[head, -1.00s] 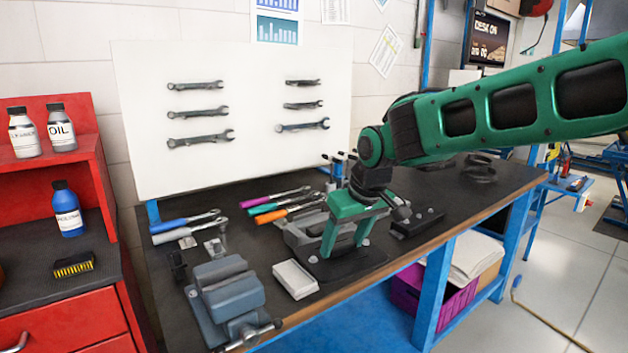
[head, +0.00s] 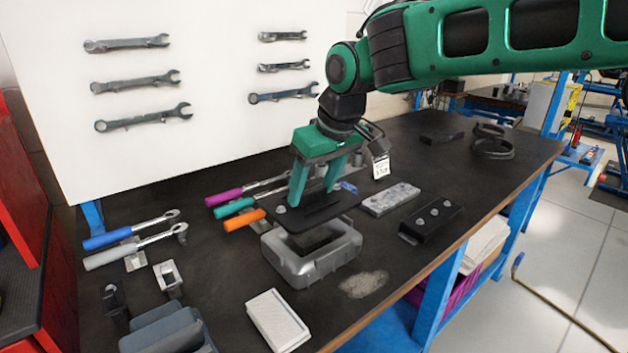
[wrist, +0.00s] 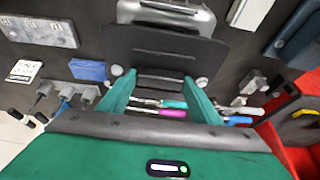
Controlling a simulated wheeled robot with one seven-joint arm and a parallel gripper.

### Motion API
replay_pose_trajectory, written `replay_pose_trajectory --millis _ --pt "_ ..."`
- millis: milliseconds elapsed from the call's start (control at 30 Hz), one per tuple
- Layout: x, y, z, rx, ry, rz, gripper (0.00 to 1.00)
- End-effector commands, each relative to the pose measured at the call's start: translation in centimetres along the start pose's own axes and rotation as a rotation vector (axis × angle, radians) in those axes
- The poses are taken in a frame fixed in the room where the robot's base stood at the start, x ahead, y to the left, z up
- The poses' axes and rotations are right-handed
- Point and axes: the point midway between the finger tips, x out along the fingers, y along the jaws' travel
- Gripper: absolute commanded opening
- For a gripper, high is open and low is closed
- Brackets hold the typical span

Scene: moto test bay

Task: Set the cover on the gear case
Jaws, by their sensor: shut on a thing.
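The cover is a thin black plate (head: 322,215) with a raised rib on it. My gripper (head: 305,198) is shut on the cover and holds it from above. The gear case (head: 322,272) is a grey metal box with an open top on the bench. In the head view the cover is behind and above the case, overlapping its far rim, and the case's opening shows in front. In the wrist view the cover (wrist: 165,48) lies between my fingertips and the case (wrist: 178,14), which is partly hidden behind it.
A grey slab (head: 390,199) and a black block with round studs (head: 430,221) lie to the right. Ratchets with coloured handles (head: 245,221) lie at left. The bench's front edge is close.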

Motion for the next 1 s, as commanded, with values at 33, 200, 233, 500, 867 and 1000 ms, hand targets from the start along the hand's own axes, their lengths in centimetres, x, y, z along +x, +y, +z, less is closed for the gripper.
replay_pose_trajectory --millis 33,200,233,500,867,1000 --pt "0.2 0.0 0.1 0.000 0.000 0.000 0.22" --pt "1.3 0.3 0.6 0.005 0.000 0.002 0.22" --pt "1.5 0.4 0.8 0.005 0.000 0.002 0.22" --pt "3.6 0.8 1.7 0.011 -0.001 0.004 0.22" --pt "5.5 0.8 2.5 0.011 0.001 0.005 0.22" --pt "5.7 0.8 2.6 0.011 0.002 0.005 0.22"
